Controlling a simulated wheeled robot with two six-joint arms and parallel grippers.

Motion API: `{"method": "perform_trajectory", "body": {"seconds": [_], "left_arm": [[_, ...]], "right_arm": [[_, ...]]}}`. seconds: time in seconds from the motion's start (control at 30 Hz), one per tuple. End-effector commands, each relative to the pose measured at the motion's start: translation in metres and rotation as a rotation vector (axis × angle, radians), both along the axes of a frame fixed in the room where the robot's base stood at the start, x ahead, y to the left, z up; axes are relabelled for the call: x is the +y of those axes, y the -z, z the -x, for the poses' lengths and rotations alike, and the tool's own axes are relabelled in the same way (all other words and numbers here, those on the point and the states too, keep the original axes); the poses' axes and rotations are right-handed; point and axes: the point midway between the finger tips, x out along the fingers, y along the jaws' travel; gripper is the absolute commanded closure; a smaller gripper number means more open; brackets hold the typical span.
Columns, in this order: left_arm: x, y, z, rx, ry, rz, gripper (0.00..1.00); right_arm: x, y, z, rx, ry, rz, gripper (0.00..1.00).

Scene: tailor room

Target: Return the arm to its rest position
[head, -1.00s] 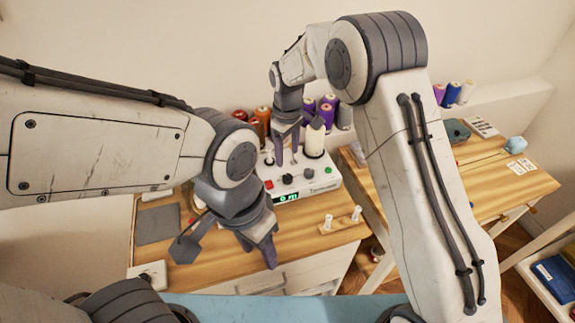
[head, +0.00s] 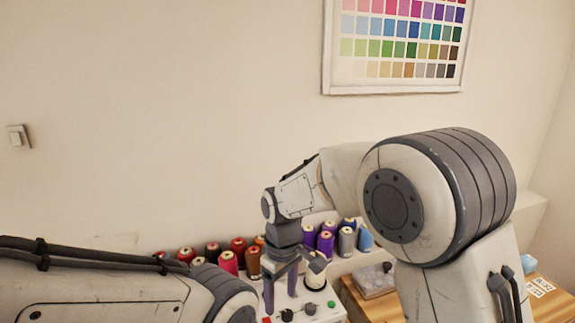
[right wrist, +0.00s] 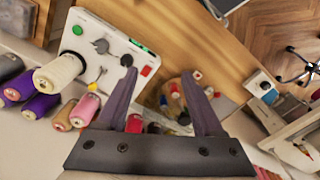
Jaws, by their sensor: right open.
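My right arm reaches across the head view, and its gripper (head: 280,300) points down over the white thread machine (head: 318,307). In the right wrist view, the right gripper (right wrist: 159,78) has its two dark fingers apart with nothing held between them. The machine (right wrist: 100,55) lies to the left of the fingers there, with a green button, a red button and dark knobs.
Several coloured thread spools (head: 228,262) line the back of the bench, with purple spools (head: 326,243) behind the right gripper. A framed colour chart (head: 400,40) hangs on the wall. A wooden table (head: 553,300) is at the right. The air at upper left is clear.

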Motion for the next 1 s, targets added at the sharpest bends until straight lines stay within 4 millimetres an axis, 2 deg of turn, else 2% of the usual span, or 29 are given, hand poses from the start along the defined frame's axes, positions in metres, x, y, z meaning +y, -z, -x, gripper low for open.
{"method": "perform_trajectory", "body": {"seconds": [0.03, 0.2, 0.3, 0.43, 0.5, 0.6, 1.0], "left_arm": [[0.0, 0.0, 0.0, 0.0, 0.0, 0.0, 0.5], [0.0, 0.0, 0.0, 0.0, 0.0, 0.0, 0.5], [0.0, 0.0, 0.0, 0.0, 0.0, 0.0, 0.5], [0.0, 0.0, 0.0, 0.0, 0.0, 0.0, 0.5], [0.0, 0.0, 0.0, 0.0, 0.0, 0.0, 0.5], [0.0, 0.0, 0.0, 0.0, 0.0, 0.0, 0.5], [0.0, 0.0, 0.0, 0.0, 0.0, 0.0, 0.5]], "right_arm": [[0.0, -0.014, 0.028, -0.004, 0.013, -0.009, 0.31], [-0.016, -0.036, 0.119, 0.0, 0.083, -0.034, 0.31], [-0.03, -0.038, 0.165, 0.005, 0.122, -0.046, 0.31], [-0.048, -0.034, 0.208, 0.012, 0.16, -0.057, 0.31], [-0.055, -0.031, 0.223, 0.015, 0.174, -0.059, 0.31], [-0.06, -0.028, 0.233, 0.016, 0.185, -0.062, 0.31], [-0.062, -0.027, 0.236, 0.019, 0.188, -0.06, 0.31]]}}
